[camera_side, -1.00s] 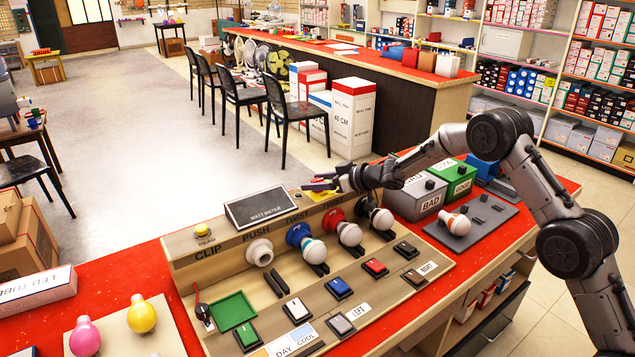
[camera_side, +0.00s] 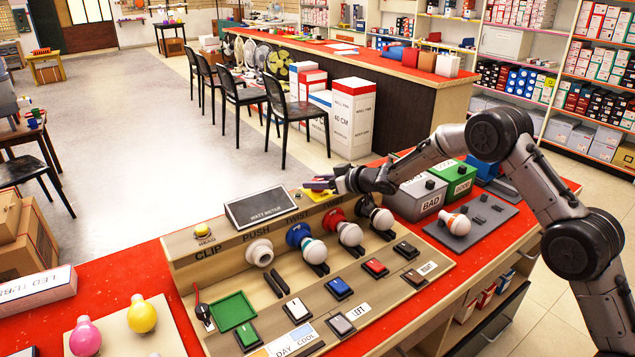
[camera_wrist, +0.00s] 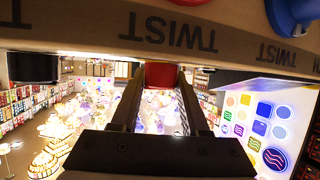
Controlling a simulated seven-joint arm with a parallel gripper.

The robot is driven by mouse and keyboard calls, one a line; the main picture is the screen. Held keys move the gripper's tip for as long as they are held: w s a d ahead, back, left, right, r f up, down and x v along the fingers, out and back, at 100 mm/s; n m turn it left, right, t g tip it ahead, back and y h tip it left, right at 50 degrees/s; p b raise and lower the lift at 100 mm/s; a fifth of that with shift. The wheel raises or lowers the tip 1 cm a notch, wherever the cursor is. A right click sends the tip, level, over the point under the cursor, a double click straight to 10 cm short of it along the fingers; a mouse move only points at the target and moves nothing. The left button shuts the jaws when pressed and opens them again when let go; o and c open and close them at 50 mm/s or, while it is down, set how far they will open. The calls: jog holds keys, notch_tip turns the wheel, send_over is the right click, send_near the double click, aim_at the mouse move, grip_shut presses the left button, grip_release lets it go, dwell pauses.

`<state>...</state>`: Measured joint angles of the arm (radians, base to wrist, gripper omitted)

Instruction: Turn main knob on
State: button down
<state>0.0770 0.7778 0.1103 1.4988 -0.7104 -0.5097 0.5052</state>
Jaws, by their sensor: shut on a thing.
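My gripper (camera_side: 320,184) is at the top back edge of the sloped test board (camera_side: 185,275), above the TWIST sockets. In the wrist view my gripper (camera_wrist: 160,92) has its two fingers on either side of a small red knob (camera_wrist: 160,74), closed on it. In the side view the fingers hide most of the knob. A yellow patch (camera_side: 308,194) shows just below them. I cannot read the knob's on or off mark.
The watt meter (camera_side: 260,208) stands left of my gripper. Bulbs in blue (camera_side: 300,234) and red (camera_side: 334,219) sockets sit below it. The grey BAD box (camera_side: 417,198) and green GOOD box (camera_side: 457,180) stand to the right.

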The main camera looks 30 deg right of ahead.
jog(key=shift+a+m+h, duration=0.1)
jog(key=shift+m+h, duration=1.6)
jog(key=shift+h, duration=0.3)
jog(key=shift+m+g+h, duration=0.3)
jog(key=shift+m+h, duration=2.1)
jog(key=shift+h, duration=0.4)
jog(key=m+g+h, duration=0.4)
jog(key=m+h, duration=0.1)
jog(key=shift+m, duration=0.3)
jog(key=shift+m+g+h, duration=0.3)
jog(key=shift+m+g, duration=0.2)
jog(key=shift+g, duration=0.1)
jog(key=shift+r+m+g, duration=0.15)
jog(key=shift+m+g, duration=0.15)
jog(key=shift+c, duration=2.1)
grip_release()
jog(key=v, duration=1.3)
jog(key=shift+s+a, duration=0.2)
jog(key=shift+a, duration=0.1)
